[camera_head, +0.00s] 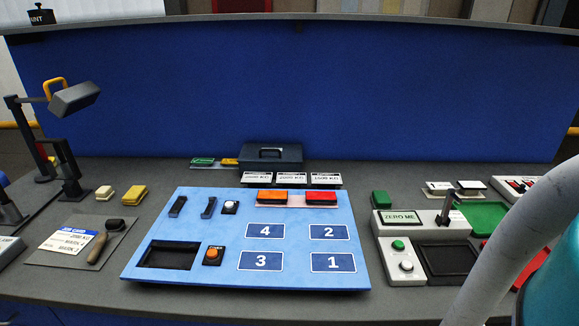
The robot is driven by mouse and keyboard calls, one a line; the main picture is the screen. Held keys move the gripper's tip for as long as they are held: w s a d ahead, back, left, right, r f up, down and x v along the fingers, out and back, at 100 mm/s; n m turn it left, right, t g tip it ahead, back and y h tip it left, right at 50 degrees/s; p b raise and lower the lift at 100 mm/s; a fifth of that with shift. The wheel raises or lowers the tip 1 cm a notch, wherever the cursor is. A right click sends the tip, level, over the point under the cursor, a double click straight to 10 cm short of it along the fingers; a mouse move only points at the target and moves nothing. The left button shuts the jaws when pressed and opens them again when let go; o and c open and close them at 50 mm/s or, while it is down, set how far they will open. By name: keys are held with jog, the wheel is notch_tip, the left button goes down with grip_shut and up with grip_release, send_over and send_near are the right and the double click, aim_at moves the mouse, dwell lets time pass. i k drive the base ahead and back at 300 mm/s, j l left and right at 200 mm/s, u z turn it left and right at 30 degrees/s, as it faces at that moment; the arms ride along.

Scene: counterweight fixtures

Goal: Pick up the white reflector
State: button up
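A small white or cream block (105,192), which looks like the white reflector, lies on the grey bench at the left. It sits just left of a yellow block (135,192), with a small gap between them. An orange reflector (271,196) and a red reflector (321,197) lie on a pale strip at the back of the blue board. A green block (380,199) stands right of the board. My arm shows at the right edge, but my gripper is out of view.
The blue board (210,272) with numbered spots fills the middle. A lamp (75,98) stands at the left, near a clipboard card (68,241) and a wooden-handled tool (97,247). A dark case (270,157) sits behind the board. A "ZERO ME" device (420,222) stands at the right.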

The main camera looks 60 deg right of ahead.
aim_at(464, 185)
jog(key=z, duration=2.5)
jog(key=k+l, duration=0.1)
jog(key=l, duration=0.15)
jog(key=k+l+u, duration=0.1)
jog(key=k+l, duration=0.05)
jog(key=l, duration=0.1)
